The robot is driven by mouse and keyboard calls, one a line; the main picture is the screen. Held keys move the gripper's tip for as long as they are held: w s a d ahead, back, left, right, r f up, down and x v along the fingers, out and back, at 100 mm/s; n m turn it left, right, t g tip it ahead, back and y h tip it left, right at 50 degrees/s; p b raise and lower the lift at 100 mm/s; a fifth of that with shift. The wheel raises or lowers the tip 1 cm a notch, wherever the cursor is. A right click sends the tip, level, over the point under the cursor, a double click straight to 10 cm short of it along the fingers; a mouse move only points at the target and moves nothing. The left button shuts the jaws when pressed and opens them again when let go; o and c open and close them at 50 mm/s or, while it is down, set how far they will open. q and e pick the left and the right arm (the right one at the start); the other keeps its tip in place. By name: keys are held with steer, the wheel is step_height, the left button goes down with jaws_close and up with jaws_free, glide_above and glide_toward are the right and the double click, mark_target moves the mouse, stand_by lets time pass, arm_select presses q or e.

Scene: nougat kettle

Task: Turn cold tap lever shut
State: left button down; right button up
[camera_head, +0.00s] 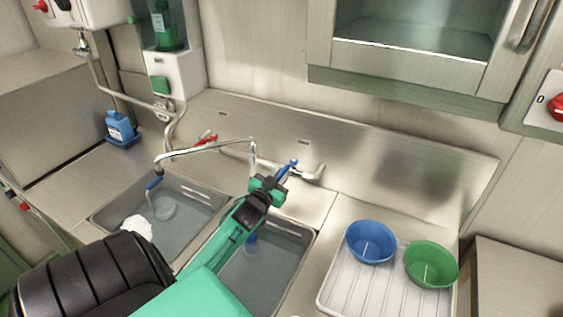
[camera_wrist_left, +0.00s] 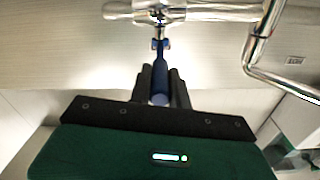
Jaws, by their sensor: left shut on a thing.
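The cold tap lever is blue (camera_head: 286,169) and sits on the right side of the steel mixer tap (camera_head: 252,154) behind the sinks. It also shows in the left wrist view as a blue lever (camera_wrist_left: 160,78) running from the tap body down between my fingers. My left gripper (camera_head: 272,182) has its dark fingers closed around the lever; they also show in the left wrist view (camera_wrist_left: 160,92). The red hot lever (camera_head: 207,139) is on the tap's left side. The spout reaches left over the left sink. My right gripper is not in view.
The left sink (camera_head: 118,197) and right sink (camera_head: 304,236) hold water. A blue bowl (camera_head: 370,242) and a green bowl (camera_head: 431,264) stand on a white drainer (camera_head: 335,290) at right. A blue bottle (camera_head: 119,128) stands at back left. A steel cabinet (camera_head: 400,80) hangs above.

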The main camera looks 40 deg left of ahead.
arm_select(q)
steer(key=c, duration=1.3)
jaws_free()
steer(key=shift+s, duration=0.1)
steer(key=shift+s+d+f, duration=0.1)
steer(key=shift+s, duration=0.1)
steer(key=b+v, duration=0.4)
steer(key=v, duration=0.9)
steer(key=shift+s, duration=0.1)
